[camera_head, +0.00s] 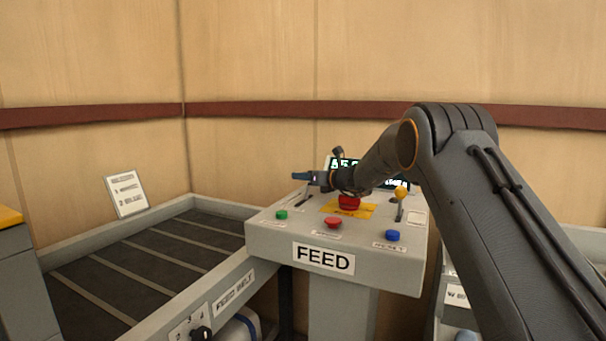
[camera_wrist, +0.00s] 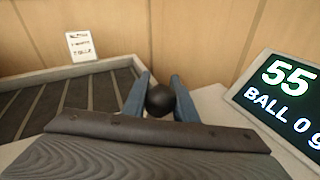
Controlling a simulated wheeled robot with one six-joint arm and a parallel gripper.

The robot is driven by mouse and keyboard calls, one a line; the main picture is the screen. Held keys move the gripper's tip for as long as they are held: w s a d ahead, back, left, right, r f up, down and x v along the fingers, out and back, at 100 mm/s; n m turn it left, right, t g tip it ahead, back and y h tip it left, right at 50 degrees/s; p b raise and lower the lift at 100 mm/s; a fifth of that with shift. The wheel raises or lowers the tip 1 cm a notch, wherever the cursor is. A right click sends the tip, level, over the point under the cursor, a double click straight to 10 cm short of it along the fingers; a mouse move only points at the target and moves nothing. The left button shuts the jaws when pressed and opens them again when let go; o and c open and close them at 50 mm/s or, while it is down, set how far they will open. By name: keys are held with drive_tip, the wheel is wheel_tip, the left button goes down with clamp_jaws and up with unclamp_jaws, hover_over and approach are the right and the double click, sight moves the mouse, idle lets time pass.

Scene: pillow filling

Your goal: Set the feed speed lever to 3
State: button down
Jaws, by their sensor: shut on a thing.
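My gripper (camera_wrist: 160,98) has its two blue fingers on either side of a black ball knob (camera_wrist: 160,100) in the wrist view, and is shut on it. The knob looks like the top of a lever; its shaft and scale are hidden, so I cannot read its setting. In the head view my gripper (camera_head: 303,176) is over the back left of the grey FEED console (camera_head: 270,236), reaching in from the right. The knob cannot be made out there.
The console carries a green button (camera_head: 281,215), red button (camera_head: 333,222), blue button (camera_head: 392,235), red mushroom button (camera_head: 349,202) and yellow-knobbed lever (camera_head: 401,192). A display (camera_wrist: 285,100) reads 55 behind. A dark slatted bed (camera_head: 140,265) and white sign (camera_head: 126,194) are left.

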drive_tip(key=c, duration=1.4)
unclamp_jaws()
drive_tip(key=shift+w+d, duration=0.1)
drive_tip(key=shift+w, duration=0.05)
drive_tip(key=shift+b+v, duration=0.7)
drive_tip(key=shift+v, duration=3.25)
